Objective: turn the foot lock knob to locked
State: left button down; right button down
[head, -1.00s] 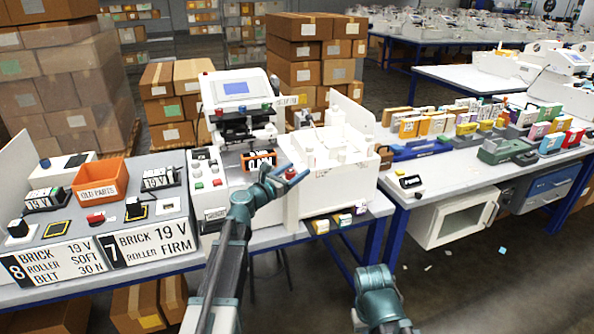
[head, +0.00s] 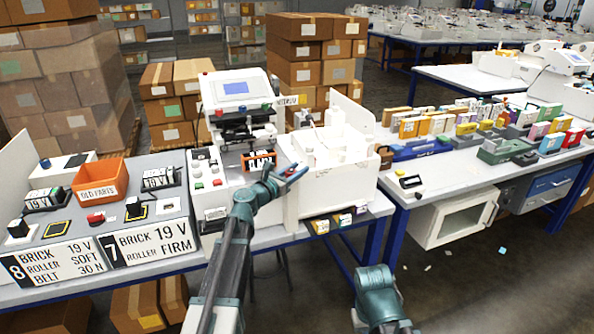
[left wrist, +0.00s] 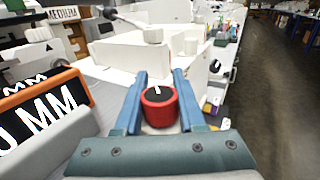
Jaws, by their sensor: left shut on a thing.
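A round red knob (left wrist: 158,106) with a black top and a white pointer line shows in the left wrist view, low on the white machine. The line points away from the gripper, tilted slightly left. My left gripper (left wrist: 158,98) has its blue fingers on both sides of the knob, shut on it. In the head view, my left gripper (head: 291,174) is at the front of the white machine (head: 330,190), and its fingers hide most of the knob. I cannot read any lock marking around it. My right gripper is out of view; only part of my right arm shows.
An orange-framed sign (head: 259,160) stands just left of my left gripper. A control panel with buttons (head: 207,180) is further left. A lever with a white end (left wrist: 152,34) is beyond the knob. An orange bin (head: 99,182) is on the left bench.

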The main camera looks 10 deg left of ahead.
pick_arm(q)
jog(key=shift+s+d+m+g+h, duration=0.15)
jog(key=shift+d+m+g+h, duration=0.05)
jog(key=shift+m+g+h, duration=0.9)
jog(key=shift+s+d+m+g+h, duration=0.2)
jog(key=shift+m+g+h, duration=0.7)
jog(key=shift+h, duration=0.4)
jog(key=shift+s+d+m+g+h, duration=0.1)
jog(key=shift+d+m+g+h, duration=0.1)
jog(key=shift+m+g+h, duration=0.9)
jog(key=shift+s, duration=0.1)
jog(key=c, duration=0.5)
grip_release()
jog(key=v, duration=1.3)
jog(key=shift+s+a+f, duration=0.25)
jog(key=shift+a, duration=0.05)
